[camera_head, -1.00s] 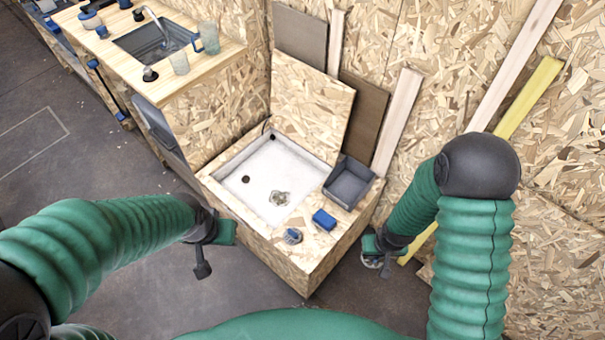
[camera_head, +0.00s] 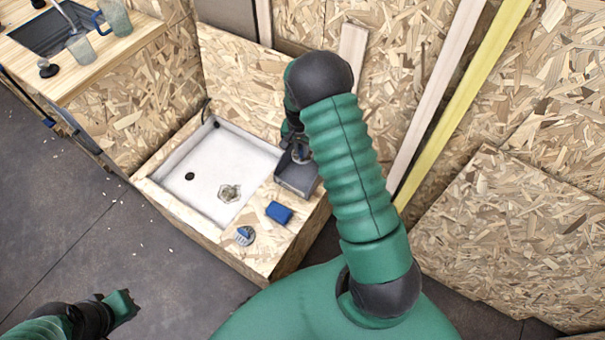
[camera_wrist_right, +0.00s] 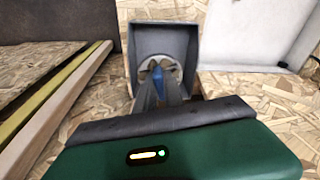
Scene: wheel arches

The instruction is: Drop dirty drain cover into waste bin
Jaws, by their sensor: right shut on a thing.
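The waste bin is a small grey open box (camera_head: 292,182) on the right corner of the wooden box top. My right gripper (camera_head: 296,143) is over its opening, partly hidden by my arm. The right wrist view shows the bin (camera_wrist_right: 190,40) with a round greyish cover (camera_wrist_right: 146,68) at the fingertips, inside the bin's outline. I take it as the dirty drain cover; the gripper is shut on it. Whether it touches the bin floor I cannot tell. My left gripper (camera_head: 122,305) is low at the left, away from everything; its jaws are unclear.
A blue sponge (camera_head: 279,212) and a round grey-blue item (camera_head: 245,235) lie on the front ledge. A sink counter (camera_head: 90,65) stands at upper left; boards lean right.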

